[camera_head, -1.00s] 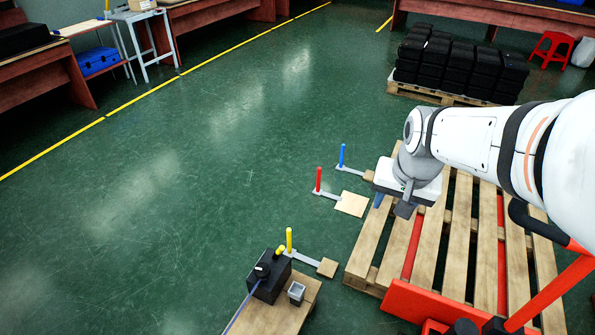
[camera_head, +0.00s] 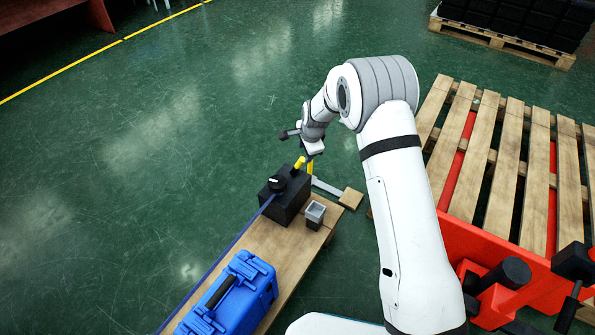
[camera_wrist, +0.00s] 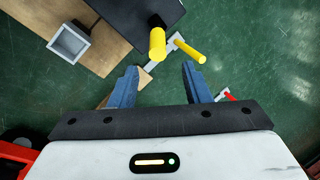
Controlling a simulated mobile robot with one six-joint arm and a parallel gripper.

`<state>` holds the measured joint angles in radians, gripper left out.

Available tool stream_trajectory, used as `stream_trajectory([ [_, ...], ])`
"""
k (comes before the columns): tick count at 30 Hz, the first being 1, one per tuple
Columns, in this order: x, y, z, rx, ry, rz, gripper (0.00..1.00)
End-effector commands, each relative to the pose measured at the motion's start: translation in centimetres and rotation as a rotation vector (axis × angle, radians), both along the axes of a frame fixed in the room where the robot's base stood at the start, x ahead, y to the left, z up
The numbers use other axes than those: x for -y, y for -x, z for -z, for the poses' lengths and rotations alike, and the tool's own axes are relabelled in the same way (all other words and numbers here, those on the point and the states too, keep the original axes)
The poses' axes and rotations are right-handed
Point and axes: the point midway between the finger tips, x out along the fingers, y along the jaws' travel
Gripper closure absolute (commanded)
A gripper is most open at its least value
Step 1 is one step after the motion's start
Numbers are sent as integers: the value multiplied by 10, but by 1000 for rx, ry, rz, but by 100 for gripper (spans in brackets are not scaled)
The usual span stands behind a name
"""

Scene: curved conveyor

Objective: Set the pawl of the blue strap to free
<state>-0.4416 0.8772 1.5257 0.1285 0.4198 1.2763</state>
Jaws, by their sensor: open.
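A blue strap (camera_head: 236,240) runs from a black box (camera_head: 287,203) on a wooden bench toward the lower left. The box has a black round knob on top and a short yellow handle (camera_head: 299,163) at its far side. In the wrist view the handle (camera_wrist: 157,44) shows as a thick yellow cylinder beside a thinner yellow rod (camera_wrist: 190,51) on a grey bar. Which part is the pawl, and its setting, I cannot tell. My gripper (camera_wrist: 159,82) is open and empty, its blue fingers apart from both yellow parts. In the head view my gripper (camera_head: 308,144) hovers just beyond the box.
A small grey cup (camera_head: 315,213) stands by the box. A blue case (camera_head: 229,298) sits on the bench (camera_head: 288,258). A wooden block (camera_head: 350,198) ends the grey bar. A slatted pallet (camera_head: 510,150) and red frame (camera_head: 525,263) are at right. Floor at left is clear.

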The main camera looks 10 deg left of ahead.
Motion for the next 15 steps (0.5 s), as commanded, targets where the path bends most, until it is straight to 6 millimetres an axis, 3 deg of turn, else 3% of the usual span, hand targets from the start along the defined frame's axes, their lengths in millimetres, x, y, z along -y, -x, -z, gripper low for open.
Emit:
stream_trajectory([
  [1,-4,-1,11,-1,-3,7,57],
  [15,-17,-18,75,-3,-7,15,57],
])
